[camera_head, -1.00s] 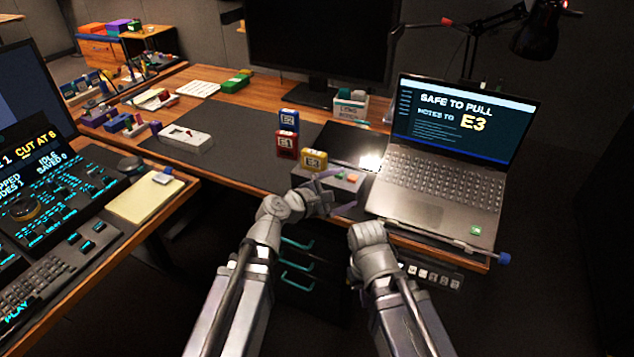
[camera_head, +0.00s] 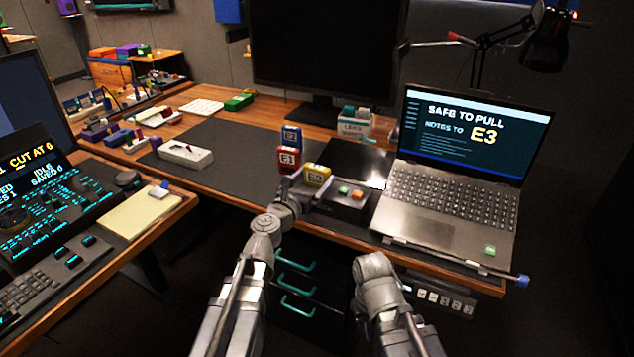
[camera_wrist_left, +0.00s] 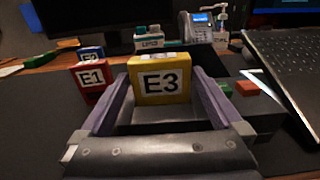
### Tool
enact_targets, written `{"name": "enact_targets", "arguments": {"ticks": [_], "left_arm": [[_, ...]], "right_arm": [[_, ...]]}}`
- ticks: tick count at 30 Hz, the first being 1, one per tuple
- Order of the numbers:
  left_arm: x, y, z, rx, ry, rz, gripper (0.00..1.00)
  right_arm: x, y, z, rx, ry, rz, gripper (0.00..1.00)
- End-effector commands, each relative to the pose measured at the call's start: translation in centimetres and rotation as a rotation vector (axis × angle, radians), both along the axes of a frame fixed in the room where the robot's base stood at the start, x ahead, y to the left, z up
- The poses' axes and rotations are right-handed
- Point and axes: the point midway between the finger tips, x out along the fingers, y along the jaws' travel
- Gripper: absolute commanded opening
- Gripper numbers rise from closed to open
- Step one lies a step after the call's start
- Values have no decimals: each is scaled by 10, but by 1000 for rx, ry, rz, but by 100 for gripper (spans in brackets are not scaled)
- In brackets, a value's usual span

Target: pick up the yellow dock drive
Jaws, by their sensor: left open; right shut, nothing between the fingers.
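The yellow dock drive (camera_head: 317,175), labelled E3, stands upright at the left end of a dark dock box (camera_head: 348,203) on the desk mat. In the left wrist view the yellow drive (camera_wrist_left: 159,80) is centred between the two purple-grey fingers. My left gripper (camera_head: 304,186) is open, with its fingers pointing toward the drive and one finger on each side. I cannot tell whether they touch it. My right arm shows at the lower right, in front of the desk, but its fingers are not seen.
A red E1 drive (camera_head: 289,159) and a blue E2 drive (camera_head: 292,136) stand just behind and left of the yellow one. The laptop (camera_head: 450,205) is on the right. Green and orange buttons sit on the dock. A white device (camera_head: 185,153) lies left on the mat.

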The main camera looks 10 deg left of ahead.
Motion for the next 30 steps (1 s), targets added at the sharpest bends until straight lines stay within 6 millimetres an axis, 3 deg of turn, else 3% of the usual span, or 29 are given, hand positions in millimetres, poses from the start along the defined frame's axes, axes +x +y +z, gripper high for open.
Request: {"name": "enact_targets", "arguments": {"ticks": [5, 15, 22, 30], "left_arm": [[7, -2, 1, 1, 0, -1, 100], [49, -16, 2, 1, 0, -1, 100], [48, -17, 2, 2, -1, -1, 100], [48, -17, 2, 2, -1, -1, 70]], "right_arm": [[0, 0, 1, 0, 0, 0, 0], [0, 0, 2, 0, 0, 0, 0], [0, 0, 2, 0, 0, 0, 0], [0, 0, 2, 0, 0, 0, 0]]}}
